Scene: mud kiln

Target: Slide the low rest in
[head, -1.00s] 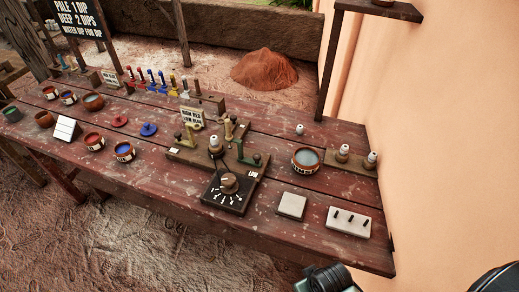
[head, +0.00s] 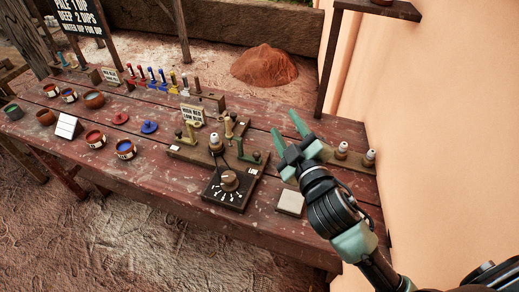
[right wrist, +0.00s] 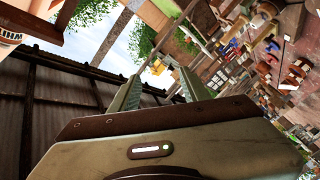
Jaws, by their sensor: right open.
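A wooden fixture (head: 190,154) stands mid-table with a white-capped piece (head: 215,142) at its centre. Around it are slide-like rests with knobs: a brass one (head: 189,131) at the left, a brass one (head: 229,127) behind, and a green one (head: 252,153) at the right. I cannot tell from the small labels which is the low rest. My right gripper (head: 286,124) is open and empty, above the table to the right of the green rest and apart from it. Its two green fingers (right wrist: 163,88) also show in the right wrist view. My left gripper is not in view.
A dial box (head: 228,188) sits in front of the fixture, with a pale square block (head: 290,202) to its right. White-capped pieces (head: 368,158) stand near the right wall (head: 440,130). Red and blue discs (head: 149,127) and several bowls lie at the left.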

